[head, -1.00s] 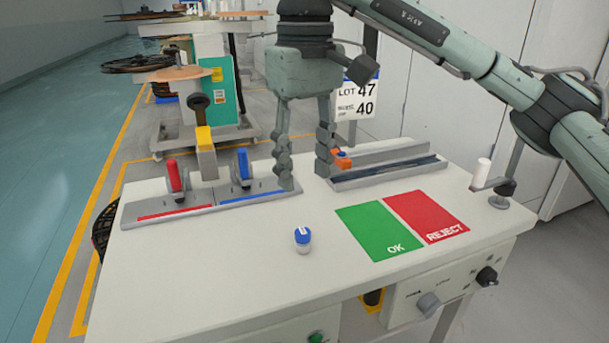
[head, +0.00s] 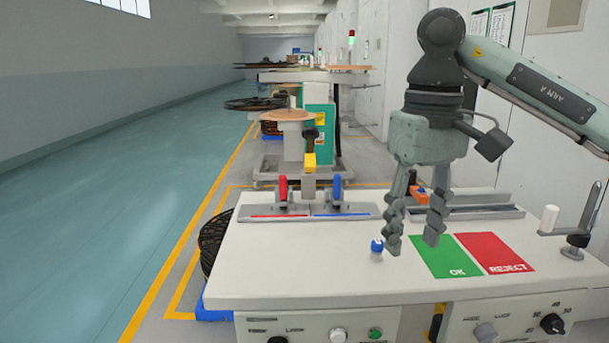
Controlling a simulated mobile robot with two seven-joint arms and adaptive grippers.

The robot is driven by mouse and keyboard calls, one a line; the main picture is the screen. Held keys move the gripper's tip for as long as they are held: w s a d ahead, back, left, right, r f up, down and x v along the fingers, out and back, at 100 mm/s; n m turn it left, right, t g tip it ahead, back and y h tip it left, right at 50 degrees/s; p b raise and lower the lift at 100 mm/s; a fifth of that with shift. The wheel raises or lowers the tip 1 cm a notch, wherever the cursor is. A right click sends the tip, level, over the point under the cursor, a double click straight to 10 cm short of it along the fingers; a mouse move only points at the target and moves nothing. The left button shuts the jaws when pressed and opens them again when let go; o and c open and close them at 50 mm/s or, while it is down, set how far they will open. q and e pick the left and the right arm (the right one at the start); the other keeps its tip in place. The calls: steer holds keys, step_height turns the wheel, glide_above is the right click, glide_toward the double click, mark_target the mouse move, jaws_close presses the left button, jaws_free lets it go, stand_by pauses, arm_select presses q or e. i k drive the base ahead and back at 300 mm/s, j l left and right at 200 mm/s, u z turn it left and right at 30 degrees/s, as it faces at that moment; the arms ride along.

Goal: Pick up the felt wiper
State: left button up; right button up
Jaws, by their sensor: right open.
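I cannot tell for sure which thing is the felt wiper. A white cylinder (head: 549,218) on a stand at the right end of the bench could be it. A small blue-capped bottle (head: 377,247) stands on the bench top. My right gripper (head: 413,243) hangs fingers-down over the bench, open and empty, between the bottle and the green OK mat (head: 435,262). Its fingers hide part of the rail fixture and the orange piece behind. The white cylinder is well to its right. My left gripper is not in view.
The white bench (head: 300,265) has a clamp fixture with red (head: 283,189) and blue (head: 337,188) levers at back left. A red REJECT mat (head: 490,252) lies beside the green one. A metal rail (head: 480,206) runs behind. The bench's front left is clear.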

mark_target(377, 245)
steer(key=k, duration=1)
